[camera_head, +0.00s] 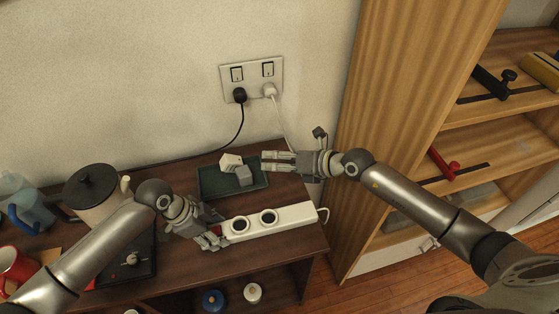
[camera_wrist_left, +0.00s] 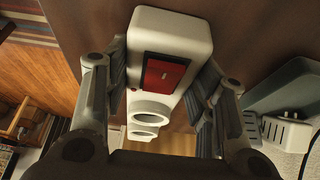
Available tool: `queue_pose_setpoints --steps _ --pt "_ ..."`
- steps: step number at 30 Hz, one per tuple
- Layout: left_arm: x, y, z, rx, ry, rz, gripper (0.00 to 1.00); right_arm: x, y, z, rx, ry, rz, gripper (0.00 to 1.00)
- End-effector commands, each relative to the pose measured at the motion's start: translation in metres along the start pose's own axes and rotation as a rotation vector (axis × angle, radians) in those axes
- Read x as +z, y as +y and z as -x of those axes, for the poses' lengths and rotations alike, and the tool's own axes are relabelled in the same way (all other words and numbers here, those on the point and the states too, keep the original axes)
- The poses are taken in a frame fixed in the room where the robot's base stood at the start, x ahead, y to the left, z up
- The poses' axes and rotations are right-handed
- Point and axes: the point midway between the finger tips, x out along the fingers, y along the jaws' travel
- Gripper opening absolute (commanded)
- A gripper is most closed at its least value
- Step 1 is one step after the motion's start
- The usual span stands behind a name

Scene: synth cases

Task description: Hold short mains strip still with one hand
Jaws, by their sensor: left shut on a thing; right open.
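The short mains strip (camera_head: 286,217) is white with two round sockets and lies on the dark wooden table near its front right. My left gripper (camera_head: 216,236) is shut on its left end. In the left wrist view the strip (camera_wrist_left: 172,32) runs between the two fingers of my left gripper (camera_wrist_left: 165,90), with a red switch (camera_wrist_left: 163,74) on its top and the round sockets beyond. My right gripper (camera_head: 264,161) is open, above the right side of a dark green tray, behind the strip and apart from it.
The dark green tray (camera_head: 208,186) holds a white plug (camera_head: 231,162) and a grey block-shaped plug (camera_head: 243,175). A wall socket plate (camera_head: 252,72) has a black plug and a white plug in it. A black-lidded pot (camera_head: 92,188) stands left; a wooden shelf (camera_head: 385,120) rises at right.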

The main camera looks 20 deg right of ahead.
Motion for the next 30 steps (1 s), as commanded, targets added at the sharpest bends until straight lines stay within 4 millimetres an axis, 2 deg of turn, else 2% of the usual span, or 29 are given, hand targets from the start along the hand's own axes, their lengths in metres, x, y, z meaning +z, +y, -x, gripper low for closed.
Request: queue_pose_setpoints --steps 8,9,15,25,30 --pt "0.000 0.000 0.000 0.000 0.000 -0.001 0.23 0.000 0.000 0.000 0.000 0.000 0.000 0.62" --pt "0.000 0.000 0.000 0.000 0.000 -0.001 0.54 0.000 0.000 0.000 0.000 0.000 0.000 0.62" --pt "0.000 0.000 0.000 0.000 0.000 -0.001 0.77 0.000 0.000 0.000 0.000 0.000 0.000 0.62" --pt "0.000 0.000 0.002 -0.001 0.000 -0.001 0.77 0.000 0.000 0.000 0.000 0.000 0.000 0.62" --pt "0.000 -0.001 0.022 -0.004 0.000 -0.001 0.77 0.000 0.000 0.000 0.000 0.000 0.000 0.62"
